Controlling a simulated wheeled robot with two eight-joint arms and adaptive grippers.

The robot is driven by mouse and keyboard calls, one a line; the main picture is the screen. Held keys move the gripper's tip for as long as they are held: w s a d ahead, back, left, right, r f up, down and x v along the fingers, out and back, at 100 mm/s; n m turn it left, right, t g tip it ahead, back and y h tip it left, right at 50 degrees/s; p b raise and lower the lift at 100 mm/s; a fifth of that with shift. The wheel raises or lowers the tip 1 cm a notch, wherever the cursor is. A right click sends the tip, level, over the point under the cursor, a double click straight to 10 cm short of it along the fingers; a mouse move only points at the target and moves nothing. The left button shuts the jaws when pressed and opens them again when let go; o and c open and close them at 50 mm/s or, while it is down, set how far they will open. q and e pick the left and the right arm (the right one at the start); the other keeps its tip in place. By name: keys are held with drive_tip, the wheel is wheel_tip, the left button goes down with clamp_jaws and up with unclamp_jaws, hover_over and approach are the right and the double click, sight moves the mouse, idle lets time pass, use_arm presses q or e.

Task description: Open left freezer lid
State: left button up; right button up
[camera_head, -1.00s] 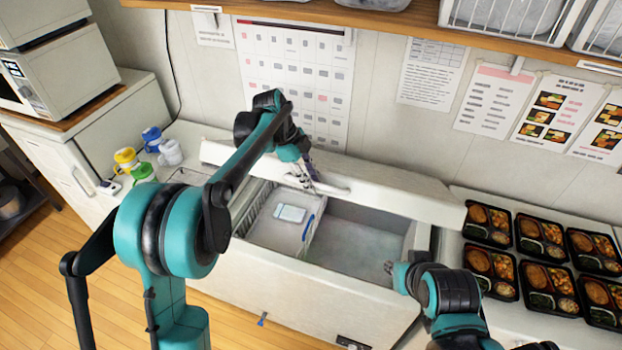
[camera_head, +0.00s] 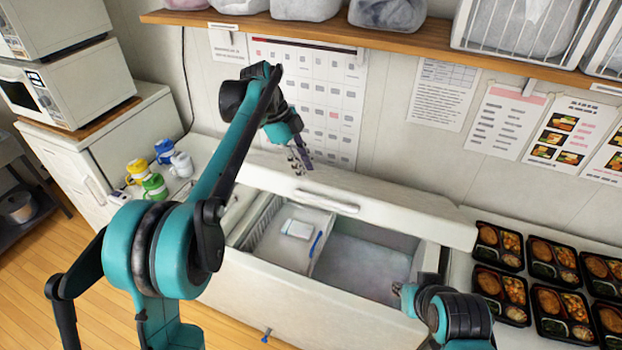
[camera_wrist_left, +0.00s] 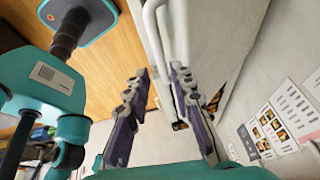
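The white freezer lid (camera_head: 400,208) stands raised at the back of the freezer (camera_head: 265,290), leaving an opening in front of it. Its pale bar handle (camera_head: 327,202) faces me. My left gripper (camera_head: 298,158) is above the handle, apart from it in the head view. In the left wrist view its two dark fingers (camera_wrist_left: 158,108) are spread with nothing between them, and the white handle (camera_wrist_left: 154,40) shows beyond them.
A bin with a white packet (camera_head: 298,229) sits inside the freezer. Filled black bento trays (camera_head: 500,290) cover the right counter. Colored bottles (camera_head: 155,185) stand at left. A wooden shelf (camera_head: 400,38) overhangs the back wall.

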use_arm(q)
drive_tip(key=shift+a+r, duration=0.15)
drive_tip(key=shift+r, duration=0.25)
